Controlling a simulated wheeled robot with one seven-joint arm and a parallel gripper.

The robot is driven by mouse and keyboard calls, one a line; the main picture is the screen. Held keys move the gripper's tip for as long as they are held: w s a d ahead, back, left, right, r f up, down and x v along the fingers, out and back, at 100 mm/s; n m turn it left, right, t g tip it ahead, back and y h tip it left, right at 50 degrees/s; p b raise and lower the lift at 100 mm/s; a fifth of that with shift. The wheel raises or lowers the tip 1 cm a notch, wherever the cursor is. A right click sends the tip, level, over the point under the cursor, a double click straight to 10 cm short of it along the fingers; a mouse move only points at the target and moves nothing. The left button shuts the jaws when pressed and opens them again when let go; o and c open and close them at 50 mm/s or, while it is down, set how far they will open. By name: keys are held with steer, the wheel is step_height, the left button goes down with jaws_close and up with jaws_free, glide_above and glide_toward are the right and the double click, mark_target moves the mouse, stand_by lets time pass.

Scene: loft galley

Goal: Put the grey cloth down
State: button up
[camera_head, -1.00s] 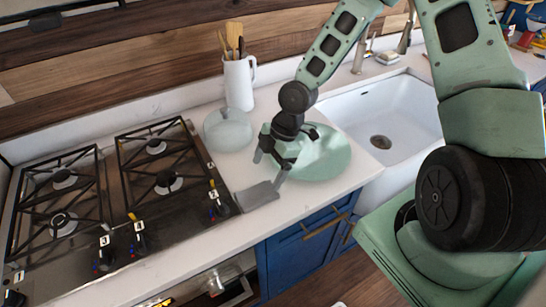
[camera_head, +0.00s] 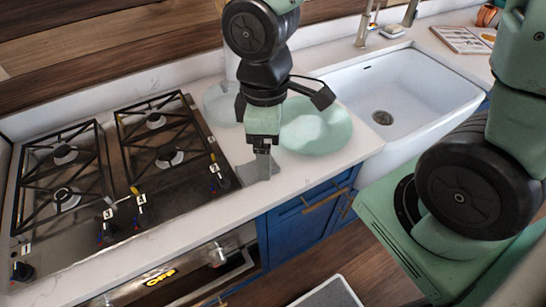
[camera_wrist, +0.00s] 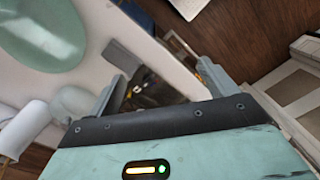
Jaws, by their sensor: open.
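The grey cloth (camera_head: 252,173) lies on the white counter, close to the counter's front edge, between the stove and the pale green plate (camera_head: 325,132). It also shows in the wrist view as a flat grey patch (camera_wrist: 122,56) on the white surface. My gripper (camera_head: 263,152) is above the counter, and in the head view it overlaps the cloth's back part. In the wrist view my gripper (camera_wrist: 163,85) has its fingers spread, with nothing held between them; the cloth lies beyond them. The exact gap between the fingertips and the cloth is hard to tell.
The gas stove (camera_head: 125,170) is on the left, its knobs near the cloth. A pale round pot (camera_head: 219,103) stands behind my gripper, partly hidden. The white sink (camera_head: 420,90) is to the right. Blue cabinets (camera_head: 295,232) are below the counter edge.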

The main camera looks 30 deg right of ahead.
steer(key=s+a+r+m, duration=0.3)
steer(key=s+r, duration=0.2)
steer(key=s, duration=0.2)
steer(key=shift+s+t, duration=0.2)
steer(key=shift+t, duration=0.1)
